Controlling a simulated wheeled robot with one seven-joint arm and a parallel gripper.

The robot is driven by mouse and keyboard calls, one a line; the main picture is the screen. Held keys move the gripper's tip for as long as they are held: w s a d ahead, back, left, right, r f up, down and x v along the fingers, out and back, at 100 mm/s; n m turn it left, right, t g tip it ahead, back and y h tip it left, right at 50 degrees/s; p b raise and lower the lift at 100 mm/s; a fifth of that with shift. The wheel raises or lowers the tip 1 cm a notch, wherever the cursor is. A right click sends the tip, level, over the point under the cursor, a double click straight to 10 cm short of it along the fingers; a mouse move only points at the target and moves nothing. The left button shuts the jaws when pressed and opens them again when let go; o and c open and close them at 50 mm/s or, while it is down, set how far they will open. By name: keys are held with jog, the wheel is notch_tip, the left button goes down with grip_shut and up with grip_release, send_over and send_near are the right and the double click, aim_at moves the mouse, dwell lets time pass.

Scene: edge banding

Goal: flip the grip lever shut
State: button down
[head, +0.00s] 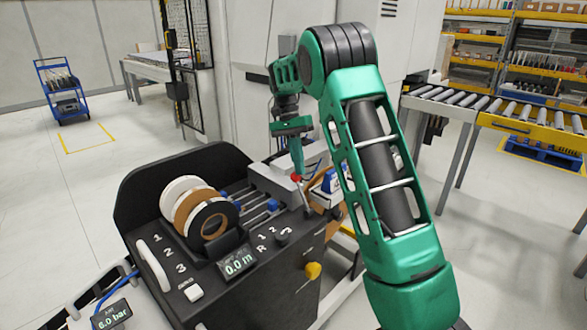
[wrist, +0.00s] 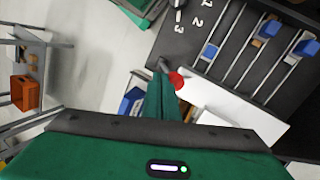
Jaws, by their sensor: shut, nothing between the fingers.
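The grip lever (head: 303,195) has a red ball knob and a dark stem. It stands at the right side of the black banding machine (head: 150,195), leaning up and to the left in the head view. The red knob (wrist: 176,79) also shows in the wrist view, right beside my fingertips. My green gripper (head: 297,165) points down with its fingers together and empty, its tips at the knob. I cannot tell whether the fingers touch the knob.
Edge-band rolls (head: 207,218) stand on the machine, left of the lever. Blue-and-white parts (head: 329,184) sit close right of the lever. A roller conveyor (head: 480,104) is behind at right.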

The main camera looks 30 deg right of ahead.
jog(key=shift+w+f, duration=0.25)
jog(key=shift+w, duration=0.5)
jog(key=shift+a, duration=0.15)
jog(key=shift+s+d+r, duration=0.1)
jog(key=shift+d+r, duration=0.15)
jog(key=shift+r, duration=0.15)
jog(key=v, duration=1.1)
jog(key=shift+s+d+r, duration=0.2)
jog(key=shift+s+d, duration=0.15)
jog(key=shift+d, duration=0.05)
